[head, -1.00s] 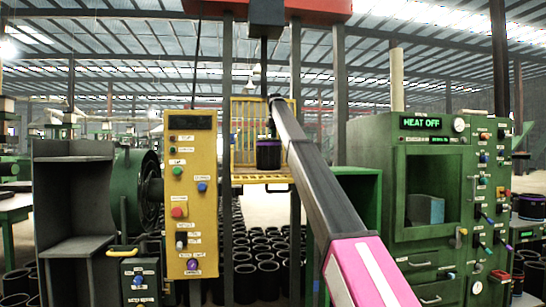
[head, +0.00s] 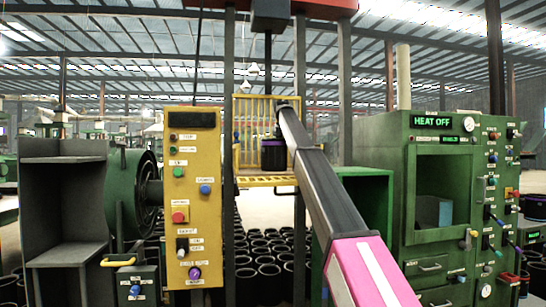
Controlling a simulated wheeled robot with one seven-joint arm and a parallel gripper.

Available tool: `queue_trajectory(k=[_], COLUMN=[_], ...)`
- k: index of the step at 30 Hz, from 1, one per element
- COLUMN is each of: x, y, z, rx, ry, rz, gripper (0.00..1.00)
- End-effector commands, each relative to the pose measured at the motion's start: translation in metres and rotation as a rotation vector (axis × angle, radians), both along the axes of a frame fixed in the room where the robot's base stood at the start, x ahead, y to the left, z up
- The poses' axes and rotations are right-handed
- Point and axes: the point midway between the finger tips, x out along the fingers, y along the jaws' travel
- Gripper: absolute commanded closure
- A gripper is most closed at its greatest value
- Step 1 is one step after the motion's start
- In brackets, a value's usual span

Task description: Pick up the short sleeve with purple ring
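A short black sleeve with a purple ring (head: 273,154) stands upright on a small yellow platform (head: 262,181) with a barred yellow back, between dark posts. My arm reaches up from the lower right, and its far end is just right of and above the sleeve in the picture. My gripper (head: 285,104) is at that end, small and mostly hidden by the arm, so its fingers cannot be made out. I cannot tell whether it touches the sleeve.
A yellow control panel (head: 193,225) stands left of the platform, beside a grey shelf unit (head: 65,215). A green oven cabinet (head: 405,260) reading "HEAT OFF" stands to the right. Several black sleeves (head: 266,270) stand on the floor below. Dark posts flank the platform.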

Motion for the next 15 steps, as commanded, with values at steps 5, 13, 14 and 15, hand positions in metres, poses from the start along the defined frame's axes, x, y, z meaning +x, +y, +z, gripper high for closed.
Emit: queue_trajectory(k=[5, 13, 14, 15], x=[0.0001, 0.0001, 0.0002, 0.0002], y=[0.0002, 0.0000, -0.0001, -0.0001], z=[0.0002, 0.0001, 0.0001, 0.0000], rx=[0.000, -0.001, -0.001, -0.001], ry=[0.000, 0.000, 0.000, 0.000], rz=[0.000, -0.001, -0.001, -0.001], gripper=[1.00, 1.00, 1.00, 1.00])
